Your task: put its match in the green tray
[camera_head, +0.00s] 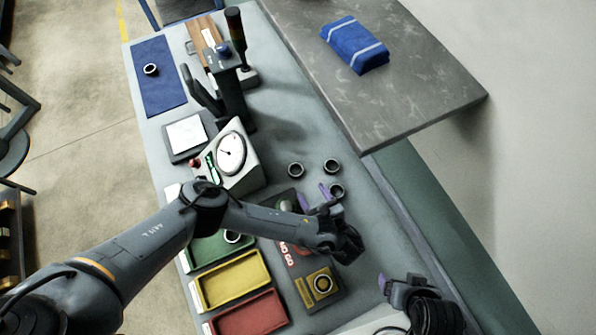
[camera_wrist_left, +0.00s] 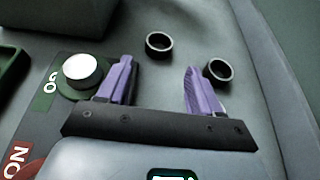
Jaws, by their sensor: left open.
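My left gripper (camera_head: 316,196) is open and empty, with purple fingers. In the left wrist view the gripper (camera_wrist_left: 160,85) has two dark rings beyond it, one ahead between the fingertips (camera_wrist_left: 159,44) and one by the right fingertip (camera_wrist_left: 219,70). In the head view three loose rings lie near it: a left ring (camera_head: 296,169), an upper right ring (camera_head: 332,166) and a near ring (camera_head: 336,191) beside a finger. The green tray (camera_head: 204,251) holds a ring (camera_head: 232,237) and is partly hidden by my left arm. My right gripper (camera_head: 398,291) is at the lower right; its jaws are unclear.
A yellow tray (camera_head: 236,297) and a red tray (camera_head: 262,327) lie below the green one. A dial gauge (camera_head: 231,153), a press (camera_head: 232,90) and a blue mat (camera_head: 160,95) with a ring stand farther up the bench.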

